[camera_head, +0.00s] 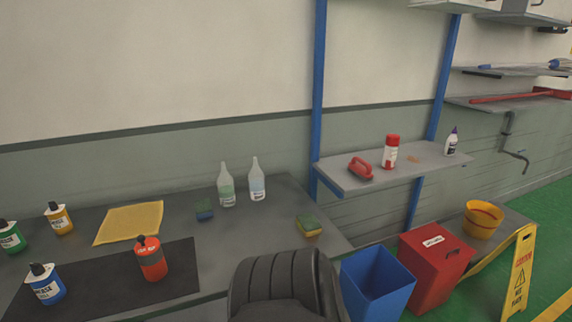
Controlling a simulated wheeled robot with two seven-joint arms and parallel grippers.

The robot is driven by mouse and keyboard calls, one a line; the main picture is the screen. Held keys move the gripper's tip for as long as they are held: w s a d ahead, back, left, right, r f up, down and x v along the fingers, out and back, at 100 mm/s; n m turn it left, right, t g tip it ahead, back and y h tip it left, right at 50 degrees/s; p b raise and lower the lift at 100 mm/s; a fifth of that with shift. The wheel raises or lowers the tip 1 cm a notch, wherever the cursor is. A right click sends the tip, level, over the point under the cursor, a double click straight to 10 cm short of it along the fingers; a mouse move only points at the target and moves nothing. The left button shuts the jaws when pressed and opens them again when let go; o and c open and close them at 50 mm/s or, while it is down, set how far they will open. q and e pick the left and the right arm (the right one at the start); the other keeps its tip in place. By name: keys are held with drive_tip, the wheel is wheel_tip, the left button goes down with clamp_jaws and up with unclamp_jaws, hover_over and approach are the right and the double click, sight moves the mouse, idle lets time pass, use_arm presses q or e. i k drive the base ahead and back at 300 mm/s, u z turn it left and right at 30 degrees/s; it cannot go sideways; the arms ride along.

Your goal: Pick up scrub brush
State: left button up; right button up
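The scrub brush is most likely the red-handled item (360,169) lying on the grey wall shelf (345,182), near its left end; its bristles cannot be made out. Neither of my grippers shows in the head view, so how they stand to the brush cannot be seen.
A red-and-white can (390,152) and a white bottle (452,141) stand on the same shelf. Below are a blue bin (378,290), a red box (435,270) and a yellow wet-floor sign (521,275). The bench (300,200) holds bottles, sponges and a yellow cloth (130,222).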

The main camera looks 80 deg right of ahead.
sight(366, 174)
drive_tip(key=z, duration=3.95)
